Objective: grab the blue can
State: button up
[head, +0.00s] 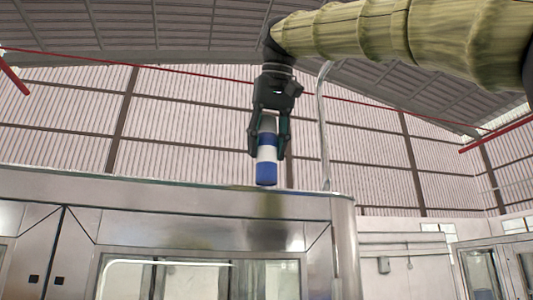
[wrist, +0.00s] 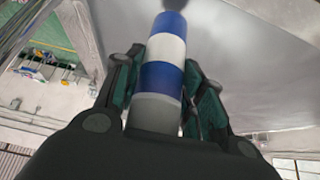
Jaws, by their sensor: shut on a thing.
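The blue can (head: 266,174) is blue with a white band and a grey end. In the head view it hangs upright below my gripper (head: 268,150), above the top edge of a steel cabinet. My gripper is shut on the can, with one finger on each side of it. In the wrist view the blue and white can (wrist: 165,48) sticks out between the dark green pads of my gripper (wrist: 165,92). Its far end meets a dark round shape at the top edge, which I cannot make out.
The large steel cabinet (head: 190,195) with glass windows stands below the can. A curved metal pipe (head: 323,130) rises close to the right of my gripper. More glazed cabinets (head: 485,270) stand at the lower right. The air left of the gripper is clear.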

jog(key=s+r+b, duration=0.1)
jog(key=s+b, duration=0.6)
jog(key=s, duration=0.7)
jog(key=shift+r, duration=0.25)
jog(key=shift+s+d, duration=0.1)
